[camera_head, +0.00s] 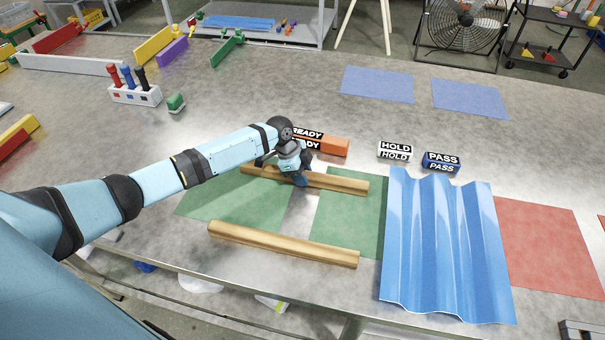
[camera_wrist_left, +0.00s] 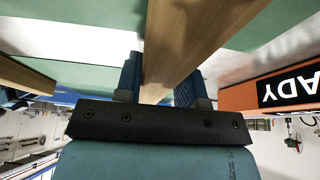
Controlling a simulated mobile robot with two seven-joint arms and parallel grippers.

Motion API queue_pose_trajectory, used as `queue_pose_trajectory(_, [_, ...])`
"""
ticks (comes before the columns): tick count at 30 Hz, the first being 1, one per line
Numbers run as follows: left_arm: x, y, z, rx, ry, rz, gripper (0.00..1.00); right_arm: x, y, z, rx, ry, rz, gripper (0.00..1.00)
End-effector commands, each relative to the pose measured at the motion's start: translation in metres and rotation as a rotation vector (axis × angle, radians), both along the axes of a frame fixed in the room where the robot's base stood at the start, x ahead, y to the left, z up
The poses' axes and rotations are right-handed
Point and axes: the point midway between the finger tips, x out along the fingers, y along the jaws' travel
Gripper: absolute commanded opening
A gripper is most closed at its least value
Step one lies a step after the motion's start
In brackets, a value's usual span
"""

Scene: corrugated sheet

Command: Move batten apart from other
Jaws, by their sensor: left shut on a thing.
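Two wooden battens lie roughly parallel across the green mats (camera_head: 345,218), with a gap between them. The far batten (camera_head: 335,181) has my left gripper (camera_head: 299,176) on it, near its middle. The left gripper is shut on this batten, which also shows between the fingers in the left wrist view (camera_wrist_left: 190,40). The near batten (camera_head: 285,244) lies closer to the table's front edge with nothing touching it. It seems to be the piece at the left of the wrist view (camera_wrist_left: 25,75). My right gripper is not in view.
A blue corrugated sheet (camera_head: 440,245) lies right of the battens, beside a red mat (camera_head: 545,240). An orange READY block (camera_head: 334,146) stands just behind the held batten. HOLD (camera_head: 395,151) and PASS (camera_head: 441,162) blocks stand behind the sheet. Blue mats (camera_head: 377,84) lie farther back.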

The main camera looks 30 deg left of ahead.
Motion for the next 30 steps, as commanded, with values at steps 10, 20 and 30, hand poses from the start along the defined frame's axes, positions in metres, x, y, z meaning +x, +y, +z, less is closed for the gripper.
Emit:
queue_pose_trajectory(10, [0.0, 0.0, 0.0, 0.0, 0.0, 0.0, 0.66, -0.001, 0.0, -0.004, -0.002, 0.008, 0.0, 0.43])
queue_pose_trajectory(20, [-0.001, 0.004, 0.01, 0.001, -0.002, 0.0, 0.66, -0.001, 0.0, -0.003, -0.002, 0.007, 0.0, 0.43])
queue_pose_trajectory(30, [-0.007, 0.031, 0.077, 0.002, -0.004, 0.001, 0.66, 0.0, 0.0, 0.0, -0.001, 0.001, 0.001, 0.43])
